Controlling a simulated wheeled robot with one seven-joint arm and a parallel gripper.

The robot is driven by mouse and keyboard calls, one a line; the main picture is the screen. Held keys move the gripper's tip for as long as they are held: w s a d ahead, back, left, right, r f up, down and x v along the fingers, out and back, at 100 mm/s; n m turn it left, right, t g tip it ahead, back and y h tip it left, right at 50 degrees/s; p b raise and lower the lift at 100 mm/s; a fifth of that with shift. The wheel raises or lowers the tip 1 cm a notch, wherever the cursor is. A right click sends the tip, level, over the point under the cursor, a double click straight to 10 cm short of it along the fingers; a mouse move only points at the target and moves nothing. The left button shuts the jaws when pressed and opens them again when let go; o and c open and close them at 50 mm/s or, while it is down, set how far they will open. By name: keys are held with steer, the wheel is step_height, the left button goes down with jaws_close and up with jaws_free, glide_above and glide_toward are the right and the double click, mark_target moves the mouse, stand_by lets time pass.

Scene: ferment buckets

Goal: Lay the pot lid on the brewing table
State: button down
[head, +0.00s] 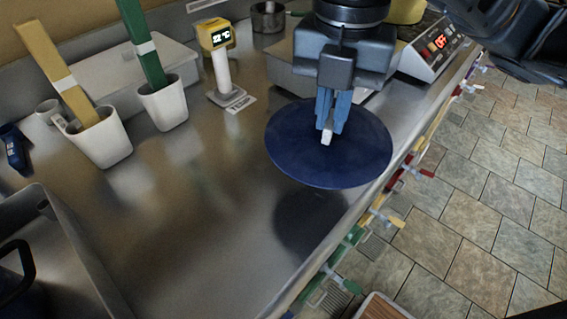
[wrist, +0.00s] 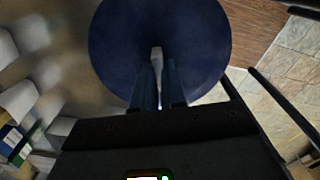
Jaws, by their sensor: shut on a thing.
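The pot lid (head: 298,158) is a round dark blue disc with a small pale knob on top. My gripper (head: 327,132) is above it with its blue fingers pointing down, shut on the knob. The lid hangs above the steel brewing table (head: 185,215), near its right edge, and a dark shadow lies on the table below it. In the wrist view the lid (wrist: 115,45) fills the upper middle, with the fingers (wrist: 158,68) meeting at the knob. The fingers hide part of the knob.
White cups holding a yellow strip (head: 105,140) and a green strip (head: 165,105) stand at the left. A yellow thermometer display (head: 218,38) stands behind. A steel basin (head: 45,225) is at lower left. Coloured taps (head: 385,218) line the right edge. The table's middle is clear.

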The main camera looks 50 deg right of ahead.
steer(key=w+a+f, duration=0.4)
steer(key=w, duration=0.1)
steer(key=w+a+f, duration=0.2)
steer(key=w+a, duration=0.1)
steer(key=shift+w+f, duration=0.2)
steer(key=shift+f, duration=0.15)
steer(key=shift+w+a+f, duration=0.1)
steer(key=shift+w+f, duration=0.05)
steer(key=shift+f, duration=1.95)
steer(key=shift+f, duration=0.1)
steer(key=shift+f, duration=0.15)
steer(key=c, duration=1.2)
jaws_free()
